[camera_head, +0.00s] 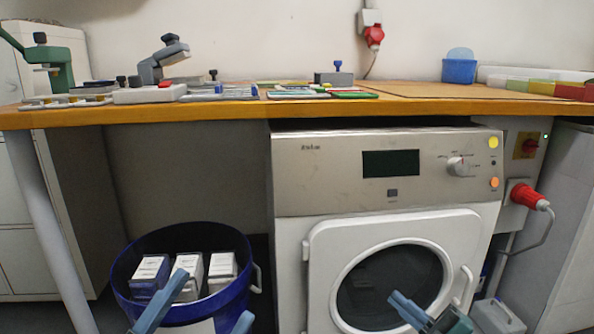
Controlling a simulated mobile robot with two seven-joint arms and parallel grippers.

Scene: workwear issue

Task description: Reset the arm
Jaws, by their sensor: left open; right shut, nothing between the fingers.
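My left gripper (212,297) shows at the bottom left of the picture, in front of the blue bucket (240,297). Its two blue-grey fingers are spread apart with nothing held between them. My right gripper (402,304) is at the bottom right, in front of the round door of the washing machine (385,180). Its fingers are shut together and hold nothing. The rest of both arms is below the picture edge.
The bucket holds several white-and-blue boxes (190,266). A wooden worktop (430,104) crosses above, with tools at left and a blue container (459,71) at right. A table leg (50,225) stands left. A red plug (527,196) sticks out right of the machine.

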